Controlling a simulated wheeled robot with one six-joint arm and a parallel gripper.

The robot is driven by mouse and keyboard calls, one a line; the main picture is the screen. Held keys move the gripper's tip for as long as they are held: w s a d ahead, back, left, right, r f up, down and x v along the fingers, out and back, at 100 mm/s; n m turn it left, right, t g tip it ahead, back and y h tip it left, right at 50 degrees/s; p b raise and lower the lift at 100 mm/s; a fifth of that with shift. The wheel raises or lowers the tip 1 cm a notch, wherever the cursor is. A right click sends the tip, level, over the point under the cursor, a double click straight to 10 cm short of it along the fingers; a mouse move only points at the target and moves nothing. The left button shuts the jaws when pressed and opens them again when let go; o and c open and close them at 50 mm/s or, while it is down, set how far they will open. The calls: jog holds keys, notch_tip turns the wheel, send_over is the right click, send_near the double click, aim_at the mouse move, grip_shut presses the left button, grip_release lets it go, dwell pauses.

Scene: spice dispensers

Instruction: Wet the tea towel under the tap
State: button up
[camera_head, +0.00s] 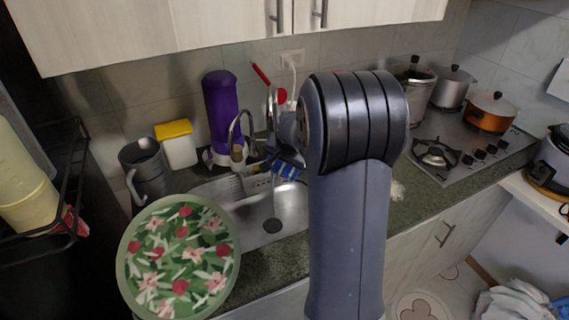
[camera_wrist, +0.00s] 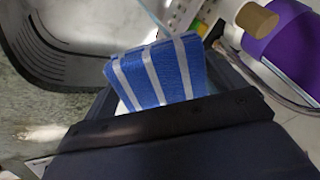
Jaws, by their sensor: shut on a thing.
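The tea towel is blue with white stripes. It shows in the wrist view (camera_wrist: 158,75) as a folded bundle between the dark fingers of my gripper (camera_wrist: 165,98), and in the head view (camera_head: 287,171) as a small patch above the sink. My gripper (camera_head: 284,155) is shut on the towel; my arm hides part of it. The curved metal tap (camera_head: 236,130) stands behind the sink, left of the towel. A thin pale streak, perhaps water, runs down to the sink (camera_head: 290,205) near the towel. I cannot tell whether it touches the towel.
A purple dispenser (camera_head: 221,105) stands behind the sink, left of the tap. A grey mug (camera_head: 145,170) and a yellow-lidded container (camera_head: 178,146) are further left. A floral round tray (camera_head: 180,258) is at the front left. The stove (camera_head: 470,140) with pots is at the right.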

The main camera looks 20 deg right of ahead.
jog(key=shift+s, duration=0.15)
jog(key=shift+s+a+b, duration=0.25)
jog(key=shift+s+b, duration=0.1)
jog(key=shift+s, duration=0.9)
jog(key=shift+s+a+b, duration=0.25)
jog(key=shift+s+b, duration=0.1)
jog(key=shift+s, duration=0.95)
jog(key=shift+s+a+b, duration=0.25)
jog(key=shift+s+b, duration=0.1)
jog(key=shift+s, duration=0.9)
jog(key=s+a+r+p, duration=0.1)
jog(key=s+r+p, duration=0.1)
jog(key=s+r, duration=0.2)
jog(key=shift+s, duration=0.45)
